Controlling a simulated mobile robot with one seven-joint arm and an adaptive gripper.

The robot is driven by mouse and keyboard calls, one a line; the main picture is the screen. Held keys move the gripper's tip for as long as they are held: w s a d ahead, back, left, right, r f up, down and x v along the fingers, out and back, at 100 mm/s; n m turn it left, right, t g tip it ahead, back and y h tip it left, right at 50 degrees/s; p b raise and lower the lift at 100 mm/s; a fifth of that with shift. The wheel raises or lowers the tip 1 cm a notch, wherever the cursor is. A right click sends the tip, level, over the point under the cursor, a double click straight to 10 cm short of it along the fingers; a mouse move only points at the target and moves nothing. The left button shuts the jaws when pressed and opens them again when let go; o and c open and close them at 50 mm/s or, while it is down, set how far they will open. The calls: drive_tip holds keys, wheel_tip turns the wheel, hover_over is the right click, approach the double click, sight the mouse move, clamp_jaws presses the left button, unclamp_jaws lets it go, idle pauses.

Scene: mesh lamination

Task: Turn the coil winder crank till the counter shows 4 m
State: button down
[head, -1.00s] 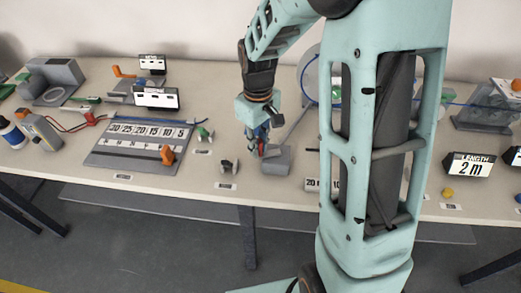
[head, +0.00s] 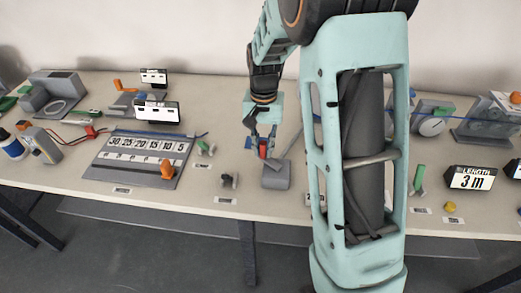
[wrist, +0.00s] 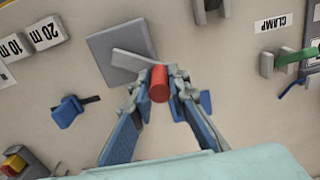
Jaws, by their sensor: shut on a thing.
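The coil winder crank has a red handle (wrist: 159,84), a flat grey arm (wrist: 133,61) and a square grey base (wrist: 105,45) in the wrist view. My gripper (wrist: 160,78) is shut around the red handle, one finger on each side. In the head view the grey base (head: 276,178) stands near the table's front edge, with my gripper (head: 262,150) over it and the red handle between its fingers. The counter (head: 471,179) at the right reads LENGTH 3 m. My arm hides much of the table between crank and counter.
A CLAMP label (wrist: 273,23) and a green-handled clamp (wrist: 297,56) lie to the right in the wrist view. White 20 m (wrist: 46,32) and 10 m (wrist: 14,47) blocks lie left. A numbered grey board (head: 105,176) sits left of the crank in the head view.

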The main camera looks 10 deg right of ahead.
drive_tip(key=shift+w+d+m, duration=0.2)
drive_tip(key=shift+d+m, duration=0.2)
drive_tip(key=shift+m, duration=0.55)
drive_tip(key=shift+w+d+m, duration=0.2)
drive_tip(key=shift+d+m, duration=0.15)
drive_tip(key=shift+m, duration=0.6)
drive_tip(key=c, duration=1.8)
unclamp_jaws()
drive_tip(key=shift+c, duration=0.2)
wheel_tip(320, 180, up, 12)
